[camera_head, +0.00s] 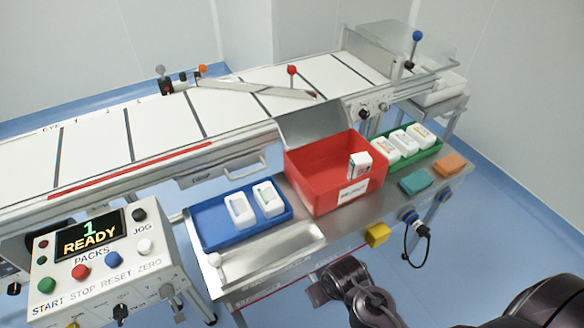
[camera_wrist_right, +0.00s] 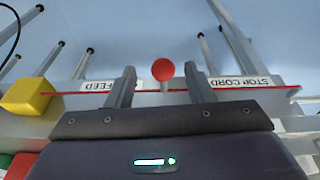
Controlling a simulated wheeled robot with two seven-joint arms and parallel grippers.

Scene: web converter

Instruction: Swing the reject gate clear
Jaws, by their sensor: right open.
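The reject gate (camera_head: 245,88) is a pale metal bar lying slantwise across the white conveyor belt in the head view. A red ball knob (camera_head: 291,70) on a short post stands near its right end. My right gripper is at the bottom of the head view, in front of the bench and well away from the gate. In the right wrist view my right gripper (camera_wrist_right: 160,68) is open, with its two fingers apart. A red ball (camera_wrist_right: 162,70) on a pale stem appears between the fingers, ungripped. My left gripper is out of view.
A red reject bin (camera_head: 310,182), a blue tray (camera_head: 217,238) and a green tray (camera_head: 431,150) with white packs stand before the conveyor. A control panel (camera_head: 98,262) reads "1 READY". A yellow block (camera_head: 377,235) sits on the bench front. A red cord (camera_wrist_right: 75,92) runs along a rail.

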